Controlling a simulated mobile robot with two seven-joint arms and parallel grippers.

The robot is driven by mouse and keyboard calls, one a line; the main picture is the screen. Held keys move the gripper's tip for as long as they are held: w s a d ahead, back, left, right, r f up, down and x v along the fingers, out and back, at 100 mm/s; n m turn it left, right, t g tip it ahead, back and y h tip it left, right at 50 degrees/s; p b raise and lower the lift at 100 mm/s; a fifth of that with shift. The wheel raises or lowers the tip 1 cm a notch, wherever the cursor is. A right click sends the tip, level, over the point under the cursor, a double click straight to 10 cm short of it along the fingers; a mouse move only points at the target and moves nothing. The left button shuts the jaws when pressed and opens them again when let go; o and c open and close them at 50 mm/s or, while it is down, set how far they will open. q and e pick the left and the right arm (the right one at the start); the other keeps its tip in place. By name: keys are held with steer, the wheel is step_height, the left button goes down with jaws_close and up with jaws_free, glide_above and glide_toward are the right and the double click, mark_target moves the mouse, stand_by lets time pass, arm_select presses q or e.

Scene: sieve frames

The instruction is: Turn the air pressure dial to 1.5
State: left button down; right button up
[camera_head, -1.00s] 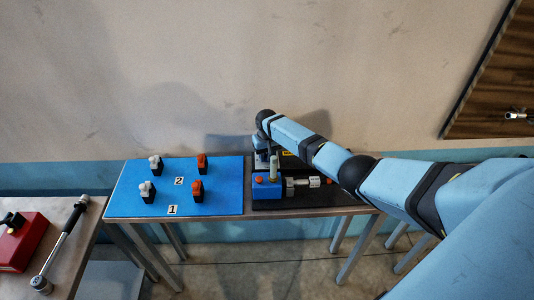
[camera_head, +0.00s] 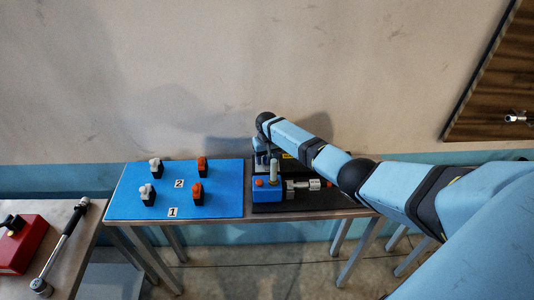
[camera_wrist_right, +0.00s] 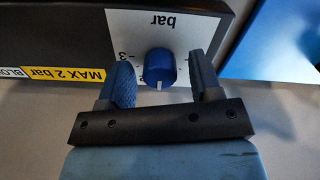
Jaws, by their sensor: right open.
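The air pressure dial is a round blue knob (camera_wrist_right: 160,66) with a white mark at its lower edge in the right wrist view. It sits on a white scale plate (camera_wrist_right: 190,27) that reads "bar" upside down, with a 3 to its left; other numbers are partly hidden. My right gripper (camera_wrist_right: 164,74) is open, with one finger on each side of the knob. A small gap shows on both sides. In the head view my right arm (camera_head: 295,138) reaches over the device from the right, and the dial is hidden there. My left gripper is not in view.
A yellow "MAX 2 bar" label (camera_wrist_right: 72,78) is left of the scale. A blue block with a red button (camera_head: 266,190) stands in front of my arm. A blue board (camera_head: 175,207) with several switches lies left. A red box (camera_head: 25,245) and a wrench (camera_head: 62,250) lie farther left.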

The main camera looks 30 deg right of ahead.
step_height(320, 180, up, 14)
steer(key=b, duration=0.1)
steer(key=shift+f, duration=0.2)
stand_by(0.6)
